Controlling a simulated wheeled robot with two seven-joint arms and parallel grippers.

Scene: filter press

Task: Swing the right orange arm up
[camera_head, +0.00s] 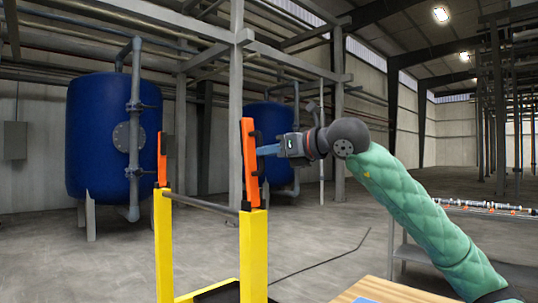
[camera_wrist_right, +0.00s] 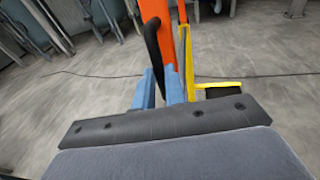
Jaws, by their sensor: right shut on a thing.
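The right orange arm (camera_head: 249,160) stands upright on top of the right yellow post (camera_head: 253,250). The gripper is shut on the handle, though the exact contact is partly hidden. The left orange arm (camera_head: 162,159) also stands upright on the left yellow post (camera_head: 163,245). My left gripper is not in view.
A grey bar (camera_head: 205,204) joins the two yellow posts. Blue tanks (camera_head: 95,135) and grey steel columns stand behind. A wooden surface (camera_head: 385,291) is at the bottom, right of the frame. A dark cable lies on the open concrete floor.

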